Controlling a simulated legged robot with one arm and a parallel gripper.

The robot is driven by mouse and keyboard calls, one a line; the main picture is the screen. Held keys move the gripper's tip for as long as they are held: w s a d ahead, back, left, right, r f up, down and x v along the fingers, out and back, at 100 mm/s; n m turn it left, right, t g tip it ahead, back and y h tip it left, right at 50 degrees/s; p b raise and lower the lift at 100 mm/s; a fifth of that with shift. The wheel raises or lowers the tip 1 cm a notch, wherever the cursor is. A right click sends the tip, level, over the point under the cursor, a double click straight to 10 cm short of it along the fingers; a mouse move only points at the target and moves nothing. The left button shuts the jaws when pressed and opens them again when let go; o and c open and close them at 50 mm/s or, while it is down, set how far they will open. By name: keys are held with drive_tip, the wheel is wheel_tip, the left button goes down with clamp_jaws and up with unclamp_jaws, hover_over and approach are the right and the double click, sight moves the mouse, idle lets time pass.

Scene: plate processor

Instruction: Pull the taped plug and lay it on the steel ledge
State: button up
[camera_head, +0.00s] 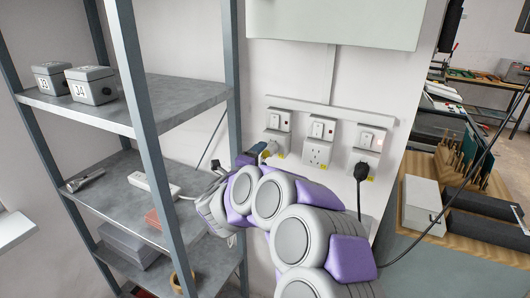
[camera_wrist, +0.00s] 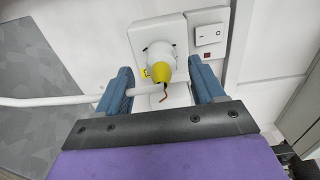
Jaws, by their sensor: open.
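The taped plug (camera_wrist: 160,62) is white with a yellow, frayed-looking end, and it sits in a wall socket (camera_wrist: 150,25) in the wrist view. A white cable (camera_wrist: 60,100) runs from it to the left. My gripper (camera_wrist: 161,82) is open, with one blue finger on each side of the plug and visible gaps to it. In the head view my gripper (camera_head: 260,150) is at the leftmost socket (camera_head: 277,125), and my arm hides part of that area. A grey steel shelf (camera_head: 180,98), possibly the ledge, is left of the sockets.
Two grey boxes (camera_head: 75,83) stand at the upper shelf's left; its right part is clear. A rack post (camera_head: 232,60) stands between shelf and sockets. A white power strip (camera_head: 155,185) lies on the shelf below. A black plug (camera_head: 361,171) is in the rightmost socket.

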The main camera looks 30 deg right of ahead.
sight(264, 155)
drive_tip(key=x, duration=0.3)
drive_tip(key=s+x, duration=0.1)
drive_tip(key=x, duration=0.1)
drive_tip(key=shift+d+f, duration=0.2)
drive_tip(key=shift+d, duration=0.2)
drive_tip(key=shift+w+a+r, duration=0.2)
drive_tip(key=shift+w+a, duration=0.1)
drive_tip(key=shift+a, duration=0.4)
drive_tip(key=shift+d+f, duration=0.1)
drive_tip(key=shift+d, duration=0.6)
drive_tip(key=shift+a, duration=0.4)
drive_tip(key=shift+d, duration=0.2)
drive_tip(key=shift+c, duration=0.2)
drive_tip(key=shift+a, duration=0.1)
clamp_jaws()
